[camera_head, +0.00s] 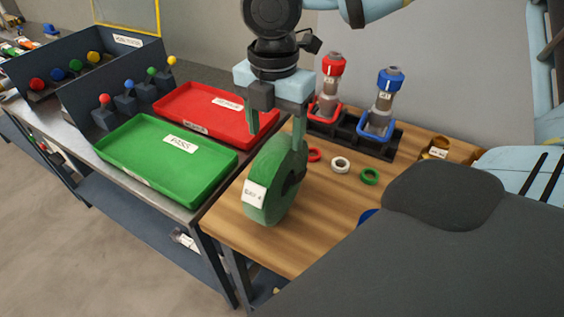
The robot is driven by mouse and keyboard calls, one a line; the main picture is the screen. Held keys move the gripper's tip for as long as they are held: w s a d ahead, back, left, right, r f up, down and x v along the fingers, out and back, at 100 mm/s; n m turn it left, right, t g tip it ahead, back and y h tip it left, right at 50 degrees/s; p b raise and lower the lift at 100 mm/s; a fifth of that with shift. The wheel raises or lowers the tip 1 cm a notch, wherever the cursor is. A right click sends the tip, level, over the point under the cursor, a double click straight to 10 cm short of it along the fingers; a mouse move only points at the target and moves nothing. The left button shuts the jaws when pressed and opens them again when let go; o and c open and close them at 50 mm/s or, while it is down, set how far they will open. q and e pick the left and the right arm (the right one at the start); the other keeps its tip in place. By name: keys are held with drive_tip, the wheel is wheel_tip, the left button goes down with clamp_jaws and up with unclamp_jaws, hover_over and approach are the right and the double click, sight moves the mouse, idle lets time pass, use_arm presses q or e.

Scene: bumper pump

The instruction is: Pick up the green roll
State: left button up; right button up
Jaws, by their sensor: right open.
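The green roll (267,188) stands on its edge near the left edge of the wooden table top, with a white label on its side. My right gripper (276,138) points down over the top of the roll. Its two fingers are apart, one to the left of the roll's top and one overlapping its right part. I cannot tell whether either finger touches the roll. My left gripper is not in view.
A green tray (120,165) and a red tray (180,93) lie on the bench to the left. A dark rack (350,137) with red and blue pumps stands behind. Red, white and green rings (369,177) lie right of the roll. A dark rounded shape fills the lower right.

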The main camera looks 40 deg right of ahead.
sight(278, 163)
drive_tip(key=shift+a+f, duration=0.1)
drive_tip(key=shift+f, duration=1.2)
drive_tip(key=shift+s+f, duration=0.25)
drive_tip(key=shift+f, duration=1.05)
drive_tip(key=shift+s+f, duration=0.2)
drive_tip(key=shift+f, duration=1.1)
drive_tip(key=shift+r, duration=0.1)
clamp_jaws()
